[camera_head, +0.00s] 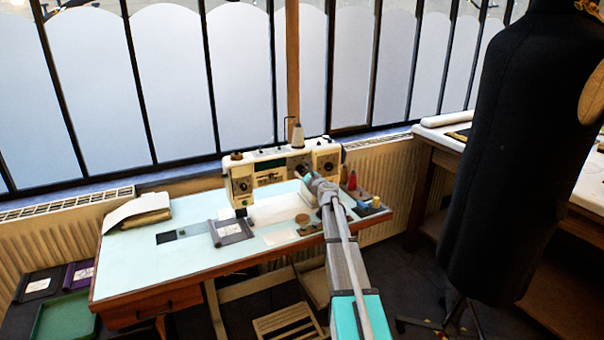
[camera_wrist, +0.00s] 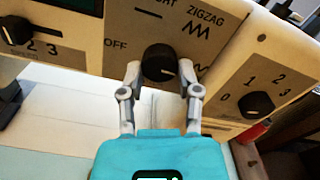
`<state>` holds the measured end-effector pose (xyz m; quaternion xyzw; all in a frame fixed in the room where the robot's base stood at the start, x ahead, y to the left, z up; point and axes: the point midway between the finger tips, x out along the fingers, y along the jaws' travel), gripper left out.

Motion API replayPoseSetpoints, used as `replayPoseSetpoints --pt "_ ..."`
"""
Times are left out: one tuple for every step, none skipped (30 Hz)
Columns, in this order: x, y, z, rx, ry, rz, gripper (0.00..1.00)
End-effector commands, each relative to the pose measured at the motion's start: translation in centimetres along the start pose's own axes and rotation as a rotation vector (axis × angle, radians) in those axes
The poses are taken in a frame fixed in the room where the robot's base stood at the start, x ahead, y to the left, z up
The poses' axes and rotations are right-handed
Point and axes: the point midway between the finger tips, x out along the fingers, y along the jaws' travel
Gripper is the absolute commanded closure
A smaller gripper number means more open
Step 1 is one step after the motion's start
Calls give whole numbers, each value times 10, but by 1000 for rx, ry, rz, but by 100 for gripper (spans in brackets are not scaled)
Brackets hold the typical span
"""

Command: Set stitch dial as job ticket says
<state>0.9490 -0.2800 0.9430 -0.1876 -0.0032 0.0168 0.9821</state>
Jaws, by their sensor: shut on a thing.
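The stitch dial (camera_wrist: 158,58) is a round black knob on the sewing machine's beige front, in the wrist view. OFF is printed at its left, a partly cut-off word and a short bar above, ZIGZAG and a zigzag sign at upper right. A light pointer mark shows toward the knob's right side, away from OFF. My gripper (camera_wrist: 160,68) is shut on it, one finger on each side. In the head view my gripper (camera_head: 314,180) is at the front of the sewing machine (camera_head: 268,165). A dark holder with a pale sheet (camera_head: 232,231) lies on the table, its writing unreadable.
Numbered black knobs sit left (camera_wrist: 17,30) and right (camera_wrist: 257,105) of the dial. A white card (camera_head: 280,237) and small bottles (camera_head: 352,181) are on the pale table (camera_head: 140,265). A black dress form (camera_head: 510,150) stands at right.

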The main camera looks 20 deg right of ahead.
Motion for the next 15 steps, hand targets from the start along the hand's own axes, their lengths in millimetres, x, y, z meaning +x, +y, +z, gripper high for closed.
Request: replayPoseSetpoints --pt "0 0 0 3 0 -1 100" --pt "0 0 0 3 0 -1 100" --pt "0 0 0 3 0 -1 100" --pt "0 0 0 3 0 -1 100" --pt "0 0 0 3 0 -1 100" --pt "0 0 0 3 0 -1 52" --pt "0 0 0 3 0 -1 47" --pt "0 0 0 3 0 -1 41" --pt "0 0 0 3 0 0 34" --pt "0 0 0 2 0 0 28" --pt "0 0 0 2 0 0 23" --pt "0 0 0 2 0 0 22" --pt "0 0 0 1 0 0 22" --pt "0 0 0 1 0 0 22" --pt "0 0 0 1 0 0 22"
